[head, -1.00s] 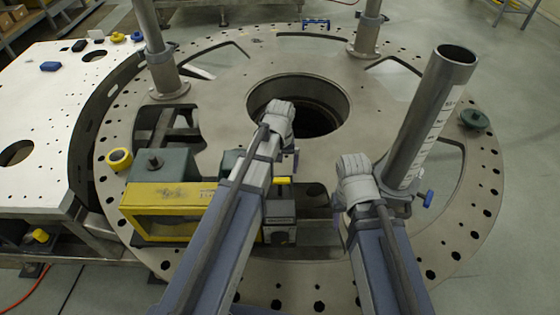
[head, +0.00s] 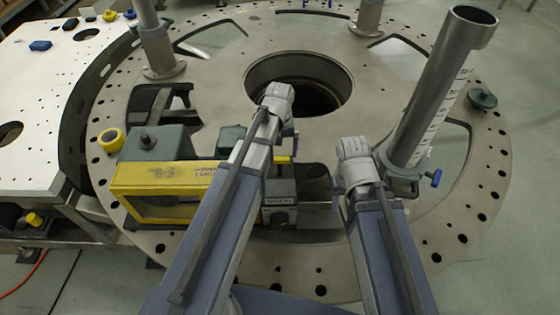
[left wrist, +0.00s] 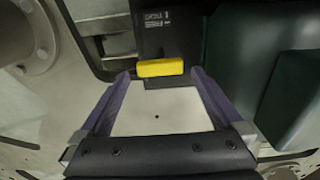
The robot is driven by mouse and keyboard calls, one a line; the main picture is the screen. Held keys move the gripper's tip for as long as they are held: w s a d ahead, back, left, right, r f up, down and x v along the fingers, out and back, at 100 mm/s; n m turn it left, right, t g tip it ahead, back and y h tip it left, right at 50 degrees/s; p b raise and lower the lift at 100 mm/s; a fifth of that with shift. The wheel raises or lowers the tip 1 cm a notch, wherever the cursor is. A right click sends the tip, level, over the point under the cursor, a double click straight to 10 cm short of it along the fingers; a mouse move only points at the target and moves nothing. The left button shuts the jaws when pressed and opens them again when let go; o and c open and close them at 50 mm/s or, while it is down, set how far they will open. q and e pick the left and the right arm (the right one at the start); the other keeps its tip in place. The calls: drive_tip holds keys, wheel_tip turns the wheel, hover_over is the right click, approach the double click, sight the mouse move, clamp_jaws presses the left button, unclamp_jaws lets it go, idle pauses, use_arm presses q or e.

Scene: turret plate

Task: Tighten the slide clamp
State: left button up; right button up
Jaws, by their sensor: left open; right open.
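A yellow handle bar (head: 284,160) sits on a dark block by the yellow-framed unit (head: 130,182). In the left wrist view the yellow bar (left wrist: 160,67) lies just beyond and between the fingertips of my left gripper (left wrist: 160,74). The fingers are apart and not closed on it. In the head view my left wrist mostly hides that gripper. A blue handle (head: 437,178) projects from the collar at the foot of the graduated tube (head: 440,90). My right gripper (head: 338,195) is open left of that collar, largely hidden by its wrist. I cannot tell which handle belongs to the slide clamp.
The round plate (head: 225,100) has a large central hole (head: 300,85). Two posts (head: 160,50) (head: 367,20) stand at the back. A yellow-rimmed knob (head: 111,140) and a green knob (head: 482,99) are near the rim. A white table (head: 40,110) adjoins on the left.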

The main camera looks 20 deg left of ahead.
sight(280, 167)
use_arm(q)
drive_tip(key=shift+f+b, duration=0.95)
drive_tip(key=shift+f, duration=0.5)
use_arm(e)
wheel_tip(280, 167, down, 3)
drive_tip(key=shift+r, duration=0.1)
use_arm(q)
drive_tip(key=shift+c, duration=0.4)
drive_tip(key=c, duration=1.1)
